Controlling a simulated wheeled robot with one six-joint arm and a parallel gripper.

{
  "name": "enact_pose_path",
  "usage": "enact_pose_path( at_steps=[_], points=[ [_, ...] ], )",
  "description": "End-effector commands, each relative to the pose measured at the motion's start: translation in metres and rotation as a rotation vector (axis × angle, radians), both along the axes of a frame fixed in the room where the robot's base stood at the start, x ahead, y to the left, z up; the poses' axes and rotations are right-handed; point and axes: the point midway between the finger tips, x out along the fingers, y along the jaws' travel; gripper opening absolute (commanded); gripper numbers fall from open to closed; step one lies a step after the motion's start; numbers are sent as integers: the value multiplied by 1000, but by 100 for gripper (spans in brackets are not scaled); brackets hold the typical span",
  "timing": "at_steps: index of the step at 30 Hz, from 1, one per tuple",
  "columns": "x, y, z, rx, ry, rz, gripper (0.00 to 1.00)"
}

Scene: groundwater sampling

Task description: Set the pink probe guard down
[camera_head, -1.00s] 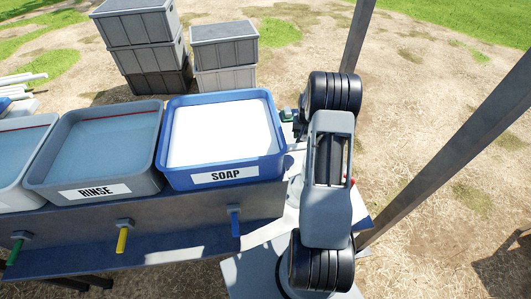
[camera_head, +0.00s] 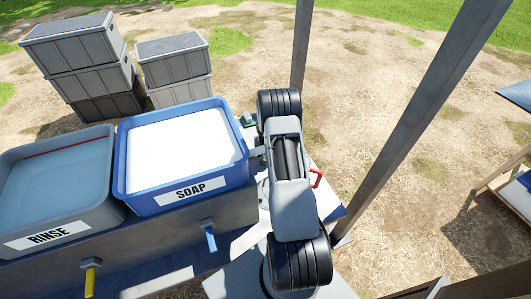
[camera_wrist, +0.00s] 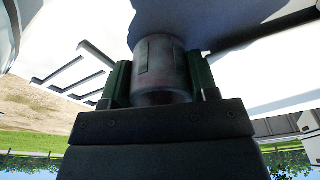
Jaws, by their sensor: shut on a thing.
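My gripper (camera_wrist: 160,88) is shut on a short cylinder, the probe guard (camera_wrist: 160,60), in the wrist view. The guard looks dull grey-pink in shade, and its far end is against dark shadow. The green fingers stand on either side of it. A pale, bright surface with dark slots lies beyond; I cannot tell whether the guard touches it. In the head view my arm hides the guard.
The blue SOAP basin (camera_head: 125,170) stands just left of my arm, and the grey RINSE basin (camera_head: 107,210) is beside it. Grey crates (camera_head: 75,55) are stacked behind. A post (camera_head: 420,115) rises at right. A red handle (camera_head: 317,178) shows right of my arm.

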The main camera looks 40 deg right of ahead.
Motion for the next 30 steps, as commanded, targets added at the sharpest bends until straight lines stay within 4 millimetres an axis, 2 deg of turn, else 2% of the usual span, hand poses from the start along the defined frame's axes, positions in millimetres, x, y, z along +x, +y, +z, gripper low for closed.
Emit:
enact_pose_path(
  at_steps=[8, 9, 12, 19, 23, 30],
  points=[
    [0, 0, -3, -1, -1, 0, 31],
    [0, 0, -3, -1, -1, 0, 55],
    [0, 0, -2, -1, -1, 0, 65],
    [0, 0, -1, -1, -1, 0, 65],
    [0, 0, 7, -2, -3, 0, 65],
    [-4, 2, 50, -3, -5, 0, 65]
  ],
)
